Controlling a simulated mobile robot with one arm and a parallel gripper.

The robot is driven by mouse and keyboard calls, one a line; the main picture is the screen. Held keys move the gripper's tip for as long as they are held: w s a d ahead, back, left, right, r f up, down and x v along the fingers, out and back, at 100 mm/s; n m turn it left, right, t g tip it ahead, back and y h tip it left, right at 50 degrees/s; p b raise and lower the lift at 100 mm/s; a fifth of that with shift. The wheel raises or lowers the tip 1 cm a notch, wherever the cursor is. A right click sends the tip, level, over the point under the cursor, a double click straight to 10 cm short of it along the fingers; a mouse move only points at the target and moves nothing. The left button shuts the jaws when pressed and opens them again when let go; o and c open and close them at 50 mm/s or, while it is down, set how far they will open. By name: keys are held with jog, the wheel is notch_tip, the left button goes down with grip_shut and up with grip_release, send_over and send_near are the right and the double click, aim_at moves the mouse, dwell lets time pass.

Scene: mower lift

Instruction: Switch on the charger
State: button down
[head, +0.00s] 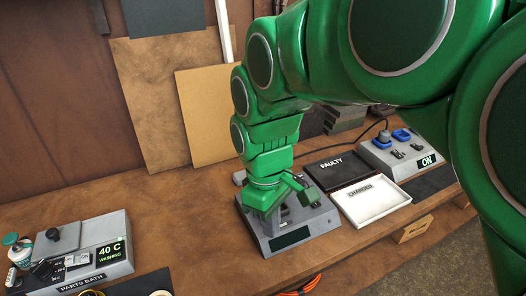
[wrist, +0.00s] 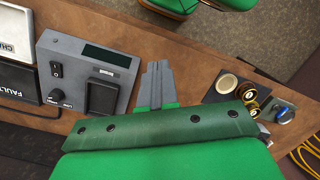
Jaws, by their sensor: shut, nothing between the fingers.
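A grey box (head: 318,222) with a dark, blank display (head: 289,238) stands on the bench below my gripper; I take it for the charger. In the wrist view the same grey box (wrist: 80,62) shows a black rocker switch (wrist: 56,69), a knob (wrist: 57,97), a dark bay (wrist: 102,97) and a dark display (wrist: 107,55). The rocker's position is too small to tell. My gripper (wrist: 155,68) is shut and empty, to the right of the box in the wrist view, apart from the switch. In the head view the arm hides part of the box.
A black FAULTY tray (head: 326,178) and a white CHARGED tray (head: 386,205) lie beside the box. A grey unit with blue plugs (head: 384,141) reads ON at right. A parts bath (head: 115,262) stands at left. Tape rolls (wrist: 228,84) lie near the gripper.

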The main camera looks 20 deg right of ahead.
jog(key=w+d+n, duration=0.4)
jog(key=w, duration=0.2)
jog(key=n, duration=0.7)
send_over(316, 204)
jog(key=w, duration=0.2)
notch_tip(316, 204, down, 3)
jog(key=shift+s+f+n, duration=0.1)
jog(key=shift+f+n, duration=0.1)
jog(key=shift+n, duration=0.2)
jog(key=shift+f, duration=0.1)
jog(key=f, duration=0.4)
jog(key=s+f, duration=0.1)
jog(key=f, duration=0.8)
jog(key=shift+s+f, duration=0.35)
jog(key=shift+s+f+t, duration=0.1)
jog(key=shift+f+t, duration=0.05)
jog(key=shift+t, duration=0.15)
jog(key=shift+w, duration=0.25)
